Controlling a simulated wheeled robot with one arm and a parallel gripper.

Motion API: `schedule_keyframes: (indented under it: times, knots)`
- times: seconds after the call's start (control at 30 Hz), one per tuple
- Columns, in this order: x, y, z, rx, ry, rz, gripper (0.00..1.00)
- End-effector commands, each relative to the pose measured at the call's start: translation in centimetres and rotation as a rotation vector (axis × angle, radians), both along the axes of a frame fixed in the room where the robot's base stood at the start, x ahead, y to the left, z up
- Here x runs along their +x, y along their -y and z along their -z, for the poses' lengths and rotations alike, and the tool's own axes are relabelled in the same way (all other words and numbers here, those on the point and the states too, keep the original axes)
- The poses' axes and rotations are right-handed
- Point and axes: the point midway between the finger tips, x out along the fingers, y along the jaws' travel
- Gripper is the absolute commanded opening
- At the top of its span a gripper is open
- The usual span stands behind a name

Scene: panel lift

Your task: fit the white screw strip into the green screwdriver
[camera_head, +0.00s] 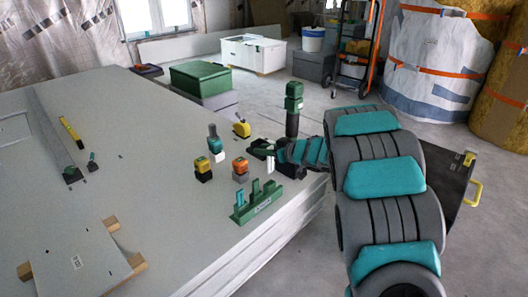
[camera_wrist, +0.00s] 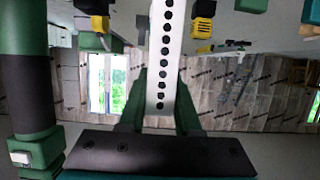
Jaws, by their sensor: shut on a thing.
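The white screw strip (camera_wrist: 161,45), with a row of black dots along it, stands out between the two green fingers of my gripper (camera_wrist: 161,85) in the wrist view. The fingers are shut on its lower end. The green screwdriver (camera_head: 293,108), green and black, stands upright by the table's far right edge in the head view. It also shows as a large green and black column (camera_wrist: 28,75) at the left of the wrist view, apart from the strip. In the head view my gripper (camera_head: 262,152) is small beside the screwdriver, and the strip is hard to make out there.
The large pale panel table (camera_head: 130,160) carries a green rack (camera_head: 262,204), an orange-topped block (camera_head: 240,168), a yellow and black block (camera_head: 203,170) and a yellow tool (camera_head: 242,129). A green box (camera_head: 200,78) stands behind. The table's middle is largely clear.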

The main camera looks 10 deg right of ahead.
Motion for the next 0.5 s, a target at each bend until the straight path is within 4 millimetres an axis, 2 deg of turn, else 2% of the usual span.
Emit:
schedule_keyframes:
  times: [0.3,0.5]
  knots:
    - [0.0,0.1,-0.1,0.001,0.001,0.0,0.0]
    - [-1.0,0.8,-0.2,0.001,0.002,0.001,0.0]
